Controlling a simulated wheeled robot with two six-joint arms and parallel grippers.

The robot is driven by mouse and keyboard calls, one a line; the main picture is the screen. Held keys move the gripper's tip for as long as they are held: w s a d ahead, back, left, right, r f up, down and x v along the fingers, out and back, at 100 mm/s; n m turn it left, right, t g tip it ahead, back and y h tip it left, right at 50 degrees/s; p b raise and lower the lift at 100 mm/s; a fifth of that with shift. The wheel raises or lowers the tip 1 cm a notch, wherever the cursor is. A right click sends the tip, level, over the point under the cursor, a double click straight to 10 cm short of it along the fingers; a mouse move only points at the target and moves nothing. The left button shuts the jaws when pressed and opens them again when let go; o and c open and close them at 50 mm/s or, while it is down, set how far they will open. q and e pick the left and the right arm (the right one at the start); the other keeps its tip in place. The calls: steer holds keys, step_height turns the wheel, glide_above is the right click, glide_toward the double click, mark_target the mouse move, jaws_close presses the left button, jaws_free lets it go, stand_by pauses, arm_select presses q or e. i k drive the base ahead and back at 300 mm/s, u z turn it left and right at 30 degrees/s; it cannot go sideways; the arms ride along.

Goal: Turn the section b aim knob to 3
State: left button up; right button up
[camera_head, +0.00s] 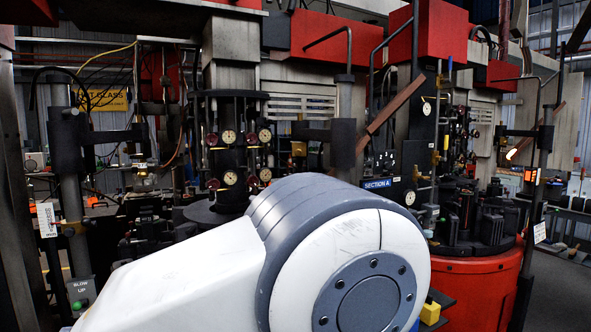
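I cannot make out the section b aim knob or a section b label in the head view. A blue sign (378,184) reading "SECTION A" is right of the middle. Several round white-faced gauges, one of them an upper gauge (229,136), sit on the dark central column, with small dark red knobs (212,139) beside them. A large white and grey link of my own arm fills the lower middle and hides what is behind it. Neither of my grippers shows.
A red round machine base (478,290) with dark moulds on top stands at the right. A grey post (70,170) and a "BLOW UP" panel (80,293) with a green button are at the left. A dark upright pole (529,240) stands at the far right.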

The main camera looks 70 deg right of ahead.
mark_target(387, 165)
steer(key=u, duration=0.9)
steer(key=k, duration=1.45)
steer(key=z, duration=1.6)
